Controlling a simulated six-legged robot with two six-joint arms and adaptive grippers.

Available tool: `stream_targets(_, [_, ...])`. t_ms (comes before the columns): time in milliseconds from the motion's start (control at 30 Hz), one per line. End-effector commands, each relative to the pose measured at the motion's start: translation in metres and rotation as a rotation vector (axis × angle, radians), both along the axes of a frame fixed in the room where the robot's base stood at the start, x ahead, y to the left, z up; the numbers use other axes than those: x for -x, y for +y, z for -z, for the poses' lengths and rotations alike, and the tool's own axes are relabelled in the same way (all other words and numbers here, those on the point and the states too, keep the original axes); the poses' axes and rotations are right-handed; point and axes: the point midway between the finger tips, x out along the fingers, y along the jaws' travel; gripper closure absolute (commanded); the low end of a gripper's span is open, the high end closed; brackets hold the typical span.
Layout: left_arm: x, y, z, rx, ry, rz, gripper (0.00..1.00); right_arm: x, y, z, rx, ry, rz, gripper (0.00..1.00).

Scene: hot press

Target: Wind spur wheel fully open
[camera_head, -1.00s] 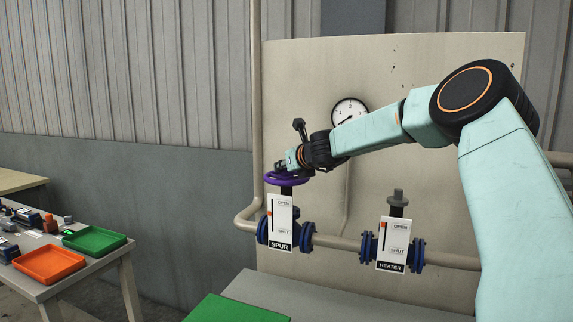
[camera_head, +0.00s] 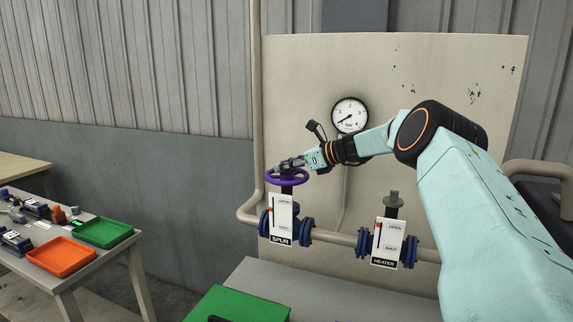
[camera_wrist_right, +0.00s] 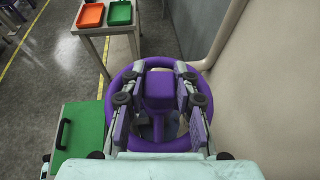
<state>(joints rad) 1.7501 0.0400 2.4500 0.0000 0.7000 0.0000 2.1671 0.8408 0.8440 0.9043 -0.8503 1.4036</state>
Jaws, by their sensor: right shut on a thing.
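The purple spur wheel (camera_head: 287,180) sits flat on top of the spur valve, above the white SPUR plate (camera_head: 283,217). The plate has a slot with OPEN at the top and SHUT lower down. A small red marker shows in the slot, too small to place exactly. My right gripper (camera_head: 285,166) comes down onto the wheel's middle from the right. In the right wrist view its fingers (camera_wrist_right: 158,103) are shut on the wheel's raised purple hub block (camera_wrist_right: 159,87), with the rim (camera_wrist_right: 125,83) around them. My left gripper is out of view.
The heater valve with its HEATER plate (camera_head: 387,243) stands to the right on the same pipe (camera_head: 332,238). A pressure gauge (camera_head: 349,115) is on the panel behind. A green case (camera_head: 240,306) is low in front; a table with orange (camera_head: 61,256) and green (camera_head: 103,232) trays stands left.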

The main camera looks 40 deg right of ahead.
Motion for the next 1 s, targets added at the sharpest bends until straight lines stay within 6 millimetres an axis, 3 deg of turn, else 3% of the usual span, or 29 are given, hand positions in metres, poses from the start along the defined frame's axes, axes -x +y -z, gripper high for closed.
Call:
stream_targets(967, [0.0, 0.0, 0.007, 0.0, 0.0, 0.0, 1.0, -0.0002, -0.001, -0.0059, 0.004, -0.009, -0.11, 1.0])
stream_targets(1000, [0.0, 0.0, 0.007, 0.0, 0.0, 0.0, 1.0, -0.0002, -0.001, -0.0059, 0.004, -0.009, -0.11, 0.68])
